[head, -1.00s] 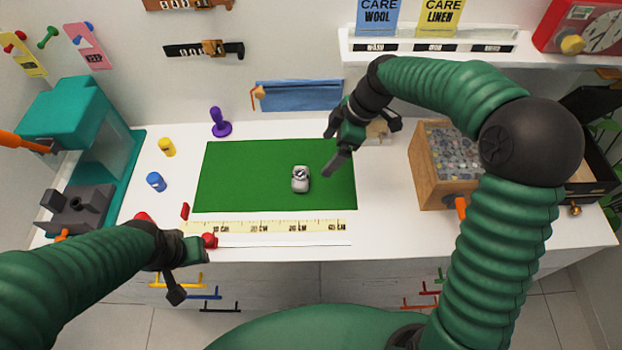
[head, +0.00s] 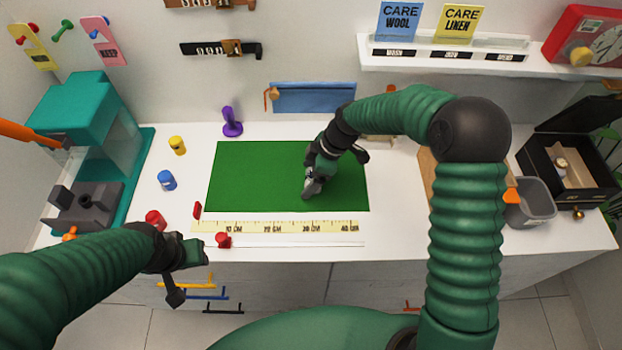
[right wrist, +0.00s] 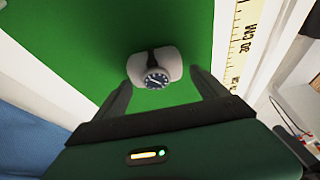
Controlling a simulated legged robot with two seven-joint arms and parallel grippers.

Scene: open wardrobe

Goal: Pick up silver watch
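The silver watch (right wrist: 157,78), with a dark dial and dark strap around a pale grey cushion, sits on the green mat (right wrist: 75,40). In the right wrist view it is ahead of my right gripper (right wrist: 164,86), between the lines of its two spread fingers. The right gripper is open and I see no clear contact. In the head view my right gripper (head: 318,182) is over the mat (head: 240,175) and largely hides the watch. My left gripper (head: 188,274) is open and empty at the table's front edge, away from the watch.
A yellow ruler strip (head: 275,227) lies along the mat's front edge. Red (head: 223,240), blue (head: 167,180) and yellow (head: 177,145) pieces and a purple stand (head: 232,122) are left of or near the mat. A grey bin (head: 530,203) and black box (head: 540,170) are at right.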

